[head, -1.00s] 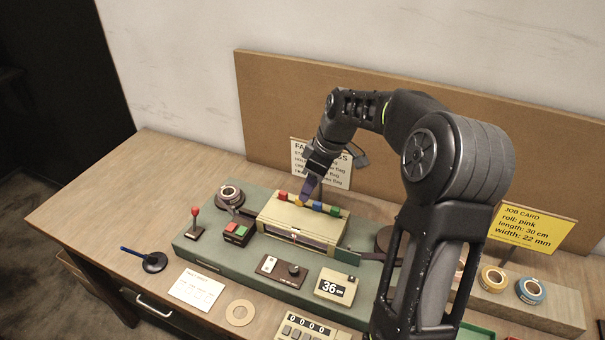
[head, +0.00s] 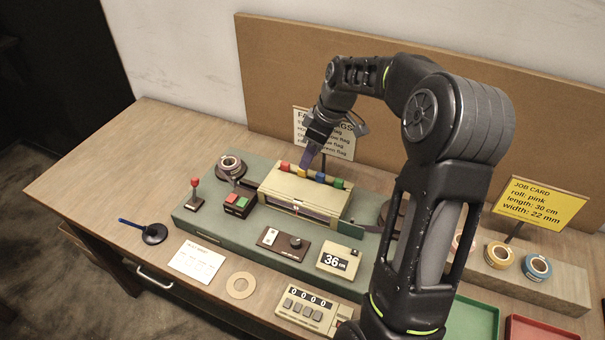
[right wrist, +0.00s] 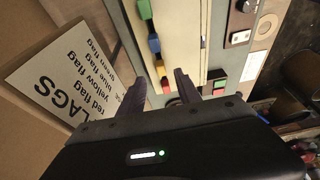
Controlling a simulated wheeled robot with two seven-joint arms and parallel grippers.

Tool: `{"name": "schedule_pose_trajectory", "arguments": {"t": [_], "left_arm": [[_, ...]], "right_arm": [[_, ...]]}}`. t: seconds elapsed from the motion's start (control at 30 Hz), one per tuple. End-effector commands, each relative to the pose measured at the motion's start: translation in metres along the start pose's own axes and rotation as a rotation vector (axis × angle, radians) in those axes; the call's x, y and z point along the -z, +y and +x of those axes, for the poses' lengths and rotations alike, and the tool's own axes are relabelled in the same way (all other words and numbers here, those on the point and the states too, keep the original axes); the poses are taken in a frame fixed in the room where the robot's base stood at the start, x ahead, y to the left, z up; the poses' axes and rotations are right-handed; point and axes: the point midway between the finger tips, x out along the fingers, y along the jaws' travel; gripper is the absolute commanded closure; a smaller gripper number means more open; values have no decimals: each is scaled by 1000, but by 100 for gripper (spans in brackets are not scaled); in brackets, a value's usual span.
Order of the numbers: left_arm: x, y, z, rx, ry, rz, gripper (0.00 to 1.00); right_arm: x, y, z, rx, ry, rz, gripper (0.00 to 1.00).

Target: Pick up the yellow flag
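The yellow flag (head: 302,171) is a small tab on the cream box, in a row between the red flag (head: 285,166) and the blue flag (head: 320,177). My right gripper (head: 308,164) is just above and behind it. In the right wrist view, the yellow flag (right wrist: 160,71) lies between the two spread fingers of my right gripper (right wrist: 161,78), which are open and hold nothing. I cannot tell whether a finger touches the flag. The green flag (right wrist: 145,9) is at the far end of the row. My left gripper is not in view.
The cream box (head: 286,189) stands on a green base (head: 205,233). A flags sign (head: 338,135) stands just behind my right gripper. A red-knobbed lever (head: 194,190) and a red-green button box (head: 238,204) are to the left. Tape rolls sit on a block (head: 568,285) at right.

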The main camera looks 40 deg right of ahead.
Motion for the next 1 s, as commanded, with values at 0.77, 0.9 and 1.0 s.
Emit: {"name": "schedule_pose_trajectory", "arguments": {"t": [0.77, 0.9, 1.0], "left_arm": [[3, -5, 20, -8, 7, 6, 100], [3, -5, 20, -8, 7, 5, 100], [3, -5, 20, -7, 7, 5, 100]], "right_arm": [[1, -2, 52, 0, 0, 0, 60], [1, -2, 52, 0, 0, 0, 60], [1, -2, 52, 0, 0, 0, 60]]}}
